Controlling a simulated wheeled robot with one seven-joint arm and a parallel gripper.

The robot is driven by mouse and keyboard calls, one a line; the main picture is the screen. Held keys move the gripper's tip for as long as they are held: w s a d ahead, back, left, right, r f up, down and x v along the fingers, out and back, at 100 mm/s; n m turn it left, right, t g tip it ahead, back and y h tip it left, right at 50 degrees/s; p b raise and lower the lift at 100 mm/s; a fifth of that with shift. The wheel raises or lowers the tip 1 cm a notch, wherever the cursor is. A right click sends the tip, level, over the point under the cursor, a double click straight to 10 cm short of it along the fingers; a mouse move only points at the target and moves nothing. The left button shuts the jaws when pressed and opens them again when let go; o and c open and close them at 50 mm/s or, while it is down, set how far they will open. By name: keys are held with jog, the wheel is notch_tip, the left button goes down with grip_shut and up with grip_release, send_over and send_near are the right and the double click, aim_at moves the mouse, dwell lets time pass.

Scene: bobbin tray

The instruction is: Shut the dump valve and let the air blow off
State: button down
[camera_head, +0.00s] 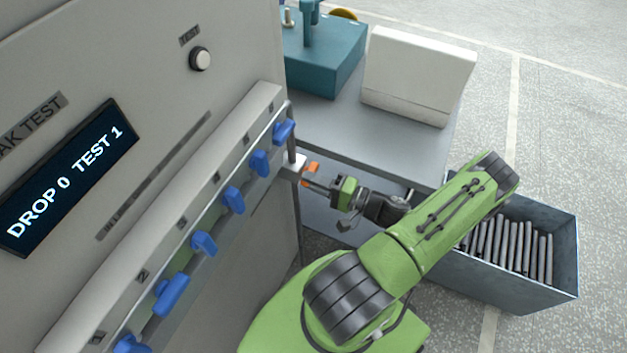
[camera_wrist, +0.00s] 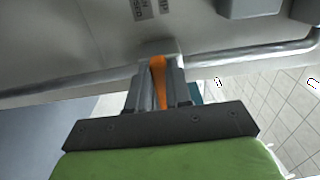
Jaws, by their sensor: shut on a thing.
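The dump valve's orange handle (camera_head: 312,169) shows at the lower right end of the test panel, beside a white block (camera_head: 293,166). My gripper (camera_head: 308,184) reaches it from the right. In the wrist view the orange handle (camera_wrist: 158,82) stands between my two grey fingers (camera_wrist: 158,90), which are shut on it. It points along the fingers there, and its far end is at the grey panel body. Parts of the handle are hidden by the fingers. The small labels near it (camera_wrist: 145,8) are too small to read. The display (camera_head: 68,178) reads "DROP 0 TEST 1".
Several blue valve handles (camera_head: 204,243) line the rail left of my gripper. A white test button (camera_head: 200,59) is above. A grey bench (camera_head: 345,130) with a teal fixture (camera_head: 325,60) and white box (camera_head: 418,75) stands behind. A bin of dark rods (camera_head: 572,255) is at right.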

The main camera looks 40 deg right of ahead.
jog(key=shift+f, duration=0.1)
dwell(0.3)
jog(key=c, duration=1)
grip_release()
jog(key=shift+c, duration=0.2)
jog(key=p+v, duration=0.1)
jog(key=v, duration=1.4)
jog(key=shift+s, duration=0.4)
jog(key=shift+d, duration=0.1)
